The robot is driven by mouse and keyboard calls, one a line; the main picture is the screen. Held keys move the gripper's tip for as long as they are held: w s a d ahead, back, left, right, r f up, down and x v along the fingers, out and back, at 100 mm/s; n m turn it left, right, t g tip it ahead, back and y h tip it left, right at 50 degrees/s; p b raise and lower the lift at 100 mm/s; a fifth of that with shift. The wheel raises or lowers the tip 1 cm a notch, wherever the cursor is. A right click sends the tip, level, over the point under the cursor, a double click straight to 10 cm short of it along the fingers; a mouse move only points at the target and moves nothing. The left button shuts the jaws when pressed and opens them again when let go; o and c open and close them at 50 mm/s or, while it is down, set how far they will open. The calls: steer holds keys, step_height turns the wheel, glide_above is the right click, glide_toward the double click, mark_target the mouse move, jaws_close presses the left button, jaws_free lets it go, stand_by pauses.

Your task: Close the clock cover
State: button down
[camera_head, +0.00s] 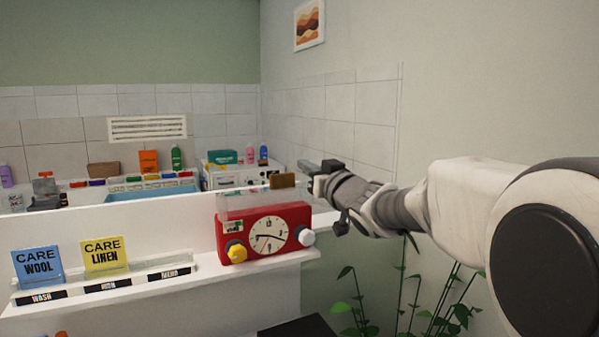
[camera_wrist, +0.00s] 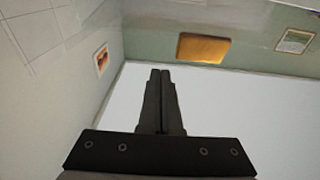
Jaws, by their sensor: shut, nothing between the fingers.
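The red clock (camera_head: 264,235) stands on the white ledge, its white dial facing me, with a yellow knob at its lower left and a white knob at right. A clear, see-through panel (camera_head: 245,203) shows at its top and looks like the cover; its exact angle is hard to tell. A small brown block or tab (camera_head: 283,181) sits above the clock's top right. My gripper (camera_head: 303,164) is shut and empty, above and right of the clock, beside the brown tab. The wrist view shows its closed fingers (camera_wrist: 160,75), but not the clock.
Blue "Care Wool" (camera_head: 38,264) and yellow "Care Linen" (camera_head: 105,255) cards stand left on the ledge. Behind the white partition are bottles and boxes (camera_head: 222,157). A tiled wall (camera_head: 360,120) rises behind my arm. A green plant (camera_head: 360,305) stands below right.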

step_height(320, 180, down, 4)
steer(key=shift+w+r, duration=0.1)
steer(key=shift+b, duration=0.4)
steer(key=shift+s+d+f+t+b, duration=0.1)
steer(key=shift+s+f+t+b, duration=0.25)
steer(key=shift+b, duration=0.7)
